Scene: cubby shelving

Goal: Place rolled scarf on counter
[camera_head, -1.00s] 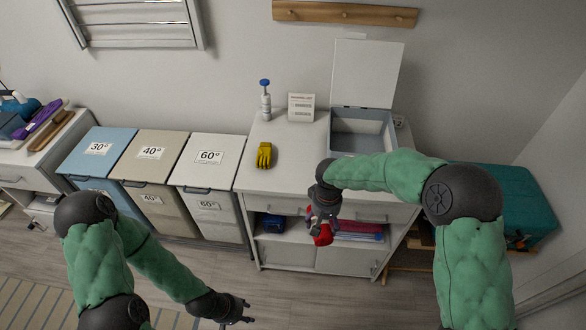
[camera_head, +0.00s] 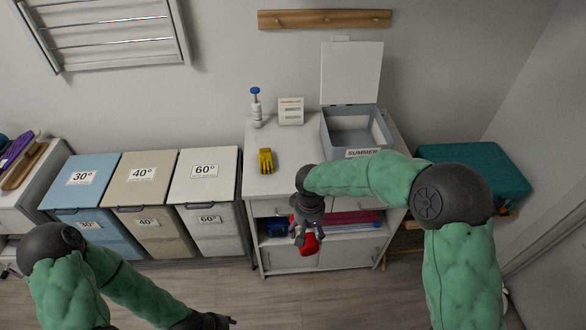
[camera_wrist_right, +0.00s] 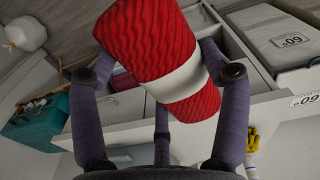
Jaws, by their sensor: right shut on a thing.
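The rolled scarf (camera_head: 309,243) is red and hangs in my right gripper (camera_head: 305,230), in front of the counter's open shelf in the head view. In the right wrist view the scarf (camera_wrist_right: 165,50) is a knitted red roll with a white band, and the right gripper's fingers (camera_wrist_right: 160,95) are shut around it. The white counter (camera_head: 290,180) stands against the wall, its top above and behind the scarf. My left gripper (camera_head: 215,322) is low at the bottom edge, partly cut off; its jaws are unclear.
On the counter are yellow gloves (camera_head: 265,160), a pump bottle (camera_head: 256,108), a small white sign (camera_head: 290,111) and an open box labelled SUMMER (camera_head: 375,125). Clear countertop lies between gloves and box. Lidded bins (camera_head: 205,165) stand left; a teal chest (camera_head: 480,170) stands right.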

